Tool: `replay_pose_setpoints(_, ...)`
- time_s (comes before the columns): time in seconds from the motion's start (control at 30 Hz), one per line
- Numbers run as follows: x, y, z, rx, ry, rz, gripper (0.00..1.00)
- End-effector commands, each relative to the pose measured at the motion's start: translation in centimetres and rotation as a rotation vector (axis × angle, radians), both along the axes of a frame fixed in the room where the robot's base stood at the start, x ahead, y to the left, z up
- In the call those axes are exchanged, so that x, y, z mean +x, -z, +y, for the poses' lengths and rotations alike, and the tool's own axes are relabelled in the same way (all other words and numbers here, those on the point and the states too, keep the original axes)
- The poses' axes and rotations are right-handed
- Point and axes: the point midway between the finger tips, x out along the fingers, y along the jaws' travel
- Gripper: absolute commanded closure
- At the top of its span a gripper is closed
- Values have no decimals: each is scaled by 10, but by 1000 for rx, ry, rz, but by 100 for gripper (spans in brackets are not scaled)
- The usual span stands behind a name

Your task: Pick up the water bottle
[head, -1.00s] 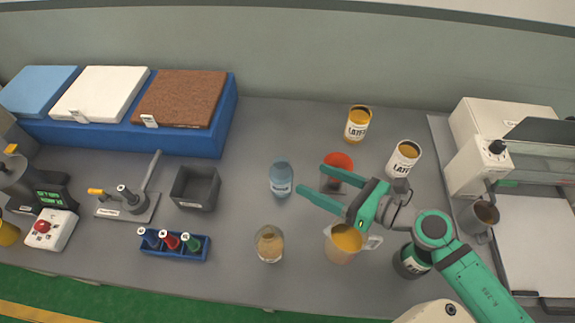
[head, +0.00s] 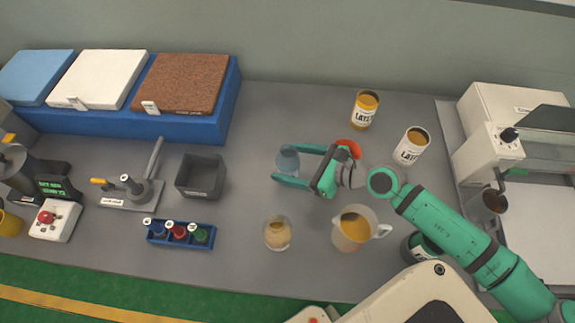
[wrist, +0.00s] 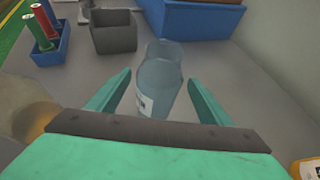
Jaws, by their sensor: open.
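The water bottle (head: 288,160) is a translucent blue container with a pale label, upright on the grey bench. In the wrist view the bottle (wrist: 159,88) sits in the middle, between and slightly beyond the two green fingers. My gripper (head: 287,163) is open, its fingers on either side of the bottle, reaching from the right. In the wrist view my gripper (wrist: 158,84) shows a gap on both sides of the bottle; I see no clear contact. The fingers hide part of the bottle in the head view.
A beaker of tan material (head: 277,233) and a jug of orange liquid (head: 351,232) stand in front. A red-orange cup (head: 350,147) is partly behind my gripper. Latex cans (head: 366,108) stand behind right. A grey bin (head: 201,176) and blue bottle rack (head: 180,235) are left.

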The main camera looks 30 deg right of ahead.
Motion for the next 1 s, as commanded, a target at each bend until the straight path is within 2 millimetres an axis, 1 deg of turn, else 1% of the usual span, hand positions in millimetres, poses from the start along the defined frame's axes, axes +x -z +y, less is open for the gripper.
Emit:
replay_pose_setpoints(0.1, 16, 7, 12, 1, -12, 1, 27)
replay_pose_setpoints(0.3, 35, 16, 24, 0, -13, 0, 27)
replay_pose_setpoints(0.4, 38, 18, 25, 0, -12, 0, 27)
replay_pose_setpoints(0.6, 38, 18, 25, 1, -11, 0, 27)
replay_pose_setpoints(0.63, 38, 18, 25, 0, -10, 0, 32)
replay_pose_setpoints(0.67, 38, 18, 24, 0, -10, 0, 39)
replay_pose_setpoints(0.7, 38, 18, 24, 0, -10, 0, 48)
replay_pose_setpoints(0.77, 38, 18, 24, 0, -10, 0, 63)
replay_pose_setpoints(0.8, 38, 18, 24, 0, -9, 0, 72)
replay_pose_setpoints(0.83, 38, 18, 24, 0, -9, 0, 79)
replay_pose_setpoints(0.87, 38, 18, 24, 0, -9, 0, 83)
replay_pose_setpoints(1.0, 38, 17, 23, 0, -8, -1, 83)
